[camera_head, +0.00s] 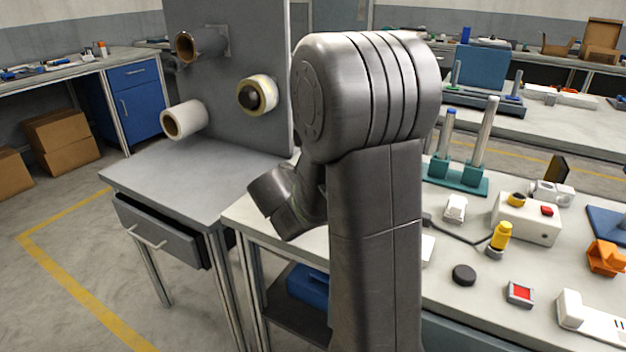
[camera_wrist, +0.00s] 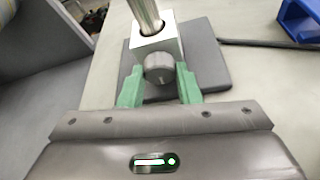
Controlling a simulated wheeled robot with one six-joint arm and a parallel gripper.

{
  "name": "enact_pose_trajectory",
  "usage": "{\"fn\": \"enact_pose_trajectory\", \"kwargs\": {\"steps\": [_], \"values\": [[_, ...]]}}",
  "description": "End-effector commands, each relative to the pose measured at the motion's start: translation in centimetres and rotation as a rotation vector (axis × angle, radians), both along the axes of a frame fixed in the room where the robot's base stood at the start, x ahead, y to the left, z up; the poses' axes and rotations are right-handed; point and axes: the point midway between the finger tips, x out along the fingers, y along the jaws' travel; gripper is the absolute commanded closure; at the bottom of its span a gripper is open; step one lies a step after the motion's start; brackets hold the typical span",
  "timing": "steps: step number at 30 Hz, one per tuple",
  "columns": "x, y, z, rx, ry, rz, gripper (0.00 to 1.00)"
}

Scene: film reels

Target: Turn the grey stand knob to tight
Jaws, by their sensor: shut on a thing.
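The grey stand knob (camera_wrist: 159,69) is in the wrist view, on the near face of a pale metal block (camera_wrist: 147,44). A light pointer line shows on its face, close to upright. A metal post (camera_wrist: 146,14) passes through the block, above a dark flat base (camera_wrist: 208,58). My gripper (camera_wrist: 160,84) has its two green fingers on either side of the knob, shut on it. No tight marking is readable. In the head view my arm hides the stand, the knob and my gripper.
A blue bin (camera_wrist: 300,20) is at the upper right in the wrist view, with a dark rod beside the base. In the head view, a grey panel with rolls (camera_head: 232,60) stands at left. The right bench holds a teal stand (camera_head: 458,178) and a black puck (camera_head: 464,275).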

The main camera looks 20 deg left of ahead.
Motion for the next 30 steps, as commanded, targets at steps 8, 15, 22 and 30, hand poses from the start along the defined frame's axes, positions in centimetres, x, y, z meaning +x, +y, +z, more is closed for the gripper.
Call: {"fn": "enact_pose_trajectory", "kwargs": {"steps": [8,15,22,30], "values": [[0.03,-0.10,-0.62,0.122,-0.014,-0.001,0.92],[0.02,-0.13,-0.49,0.213,-0.019,0.000,0.92],[-0.03,-0.14,-0.09,0.241,-0.020,0.000,0.93],[-0.03,-0.13,-0.04,0.241,-0.019,0.000,0.66]]}}
